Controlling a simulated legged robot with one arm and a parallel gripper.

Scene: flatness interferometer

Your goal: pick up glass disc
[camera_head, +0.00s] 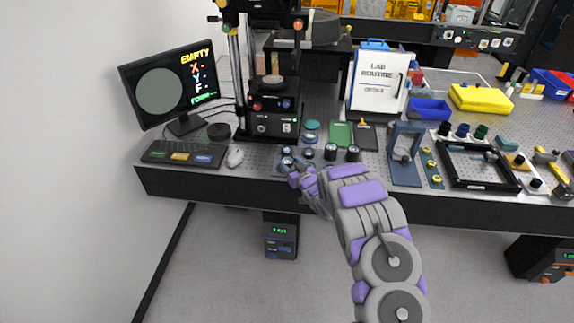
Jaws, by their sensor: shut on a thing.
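My gripper (294,172), purple and grey, is at the front edge of the perforated bench, at the left end of a row of small round pieces. Its jaws are shut on a small round piece that appears to be the glass disc (287,162). The disc is tiny here and partly hidden by the fingers, so I cannot tell whether it is clear of the bench. Other small round pieces with dark sides and pale blue tops, such as one (331,152), stand to the right of the gripper. My arm reaches in from the lower right.
The interferometer stand (271,123) rises behind the gripper. A "LAB ROUTINE" board (377,82), a blue-grey upright frame (404,155) and a black frame (478,168) stand to the right.

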